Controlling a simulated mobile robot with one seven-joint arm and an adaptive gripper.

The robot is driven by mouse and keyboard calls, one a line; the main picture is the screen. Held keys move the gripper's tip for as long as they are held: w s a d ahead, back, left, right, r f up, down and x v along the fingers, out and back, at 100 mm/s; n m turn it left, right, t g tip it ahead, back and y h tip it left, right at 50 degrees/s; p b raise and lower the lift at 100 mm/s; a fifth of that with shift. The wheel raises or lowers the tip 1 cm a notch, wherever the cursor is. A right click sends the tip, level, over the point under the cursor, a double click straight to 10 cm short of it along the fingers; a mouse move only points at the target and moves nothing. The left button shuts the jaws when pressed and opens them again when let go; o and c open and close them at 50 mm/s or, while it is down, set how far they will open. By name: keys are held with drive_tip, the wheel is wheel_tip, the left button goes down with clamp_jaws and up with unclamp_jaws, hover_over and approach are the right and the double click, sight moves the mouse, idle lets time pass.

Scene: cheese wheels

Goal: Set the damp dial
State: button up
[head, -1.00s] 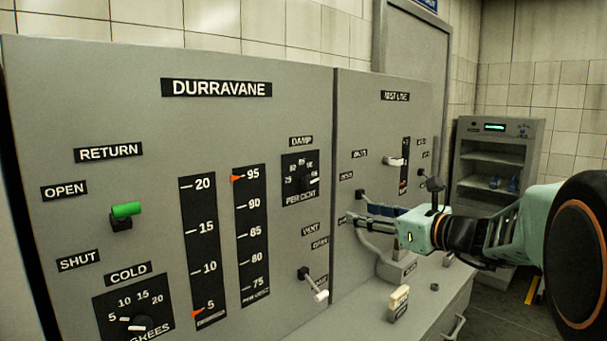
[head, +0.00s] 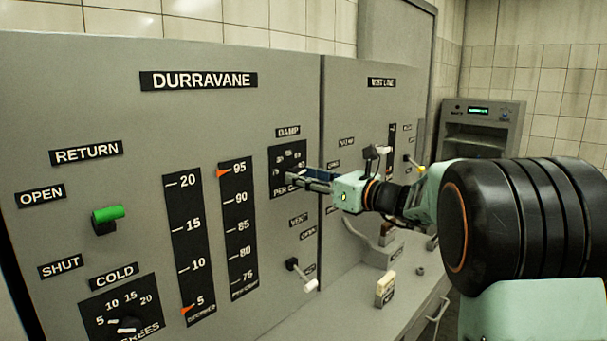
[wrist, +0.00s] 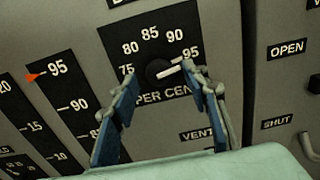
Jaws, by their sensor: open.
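The damp dial (wrist: 160,70) is a black knob with a white pointer on a black plate marked 75 to 95 per cent. In the wrist view its pointer lies toward the 95 mark. In the head view the damp plate (head: 287,156) is partly hidden by my gripper (head: 300,180), which reaches in from the right. In the wrist view my gripper (wrist: 163,80) is open, its two fingers on either side of the knob. I cannot tell whether either finger touches it.
The damp scale (head: 237,225) has an orange marker at 95. The green return handle (head: 107,213) and cold dial (head: 128,325) are at left. A vent lever (head: 301,275) sticks out below my gripper. A small cream block (head: 385,288) stands on the ledge.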

drive_tip(key=shift+w+a, duration=0.2)
drive_tip(key=shift+a, duration=0.05)
drive_tip(key=c, duration=1.1)
drive_tip(key=shift+c, duration=0.2)
